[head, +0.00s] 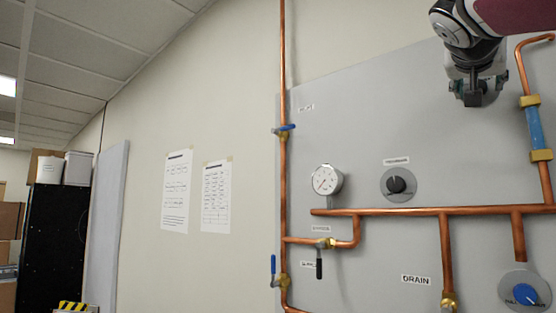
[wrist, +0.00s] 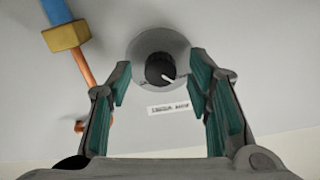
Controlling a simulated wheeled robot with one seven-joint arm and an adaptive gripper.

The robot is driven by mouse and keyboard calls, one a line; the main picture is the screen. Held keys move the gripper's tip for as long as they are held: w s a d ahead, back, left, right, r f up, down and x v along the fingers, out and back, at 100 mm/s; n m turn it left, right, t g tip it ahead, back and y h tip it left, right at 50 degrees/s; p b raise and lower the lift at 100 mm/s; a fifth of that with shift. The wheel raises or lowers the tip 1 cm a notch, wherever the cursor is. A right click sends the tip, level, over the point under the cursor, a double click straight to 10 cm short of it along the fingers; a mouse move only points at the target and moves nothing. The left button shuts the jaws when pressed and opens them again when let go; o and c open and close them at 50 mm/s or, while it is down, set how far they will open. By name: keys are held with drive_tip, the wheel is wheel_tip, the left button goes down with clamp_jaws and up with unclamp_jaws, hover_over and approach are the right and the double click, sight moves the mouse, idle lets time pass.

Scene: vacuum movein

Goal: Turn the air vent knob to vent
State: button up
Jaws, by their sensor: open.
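A black knob with a white pointer line (wrist: 160,69) sits on a round grey plate in the wrist view. A small label (wrist: 169,107) is beside it, too blurred and turned to read surely. My gripper (wrist: 165,90) is open, with its green-padded fingers on either side of the knob in the picture. The fingers appear apart from the knob, and nothing is between them. In the head view my gripper (head: 480,98) is at the upper right, in front of the grey panel, and mostly hides this knob and its label.
A blue tube with brass fittings (head: 535,128) stands right of my gripper; it also shows in the wrist view (wrist: 65,12). Below are another black knob (head: 397,184), a gauge (head: 326,180), copper pipes (head: 420,211) and a blue knob (head: 525,294). Boxes stand far left.

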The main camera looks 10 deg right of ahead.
clamp_jaws()
drive_tip(key=shift+w+m+b, duration=0.1)
drive_tip(key=shift+m+b, duration=0.2)
drive_tip(key=shift+b, duration=0.15)
drive_tip(key=m+b, duration=0.9)
drive_tip(key=m, duration=0.8)
drive_tip(key=shift+m, duration=0.3)
idle(0.3)
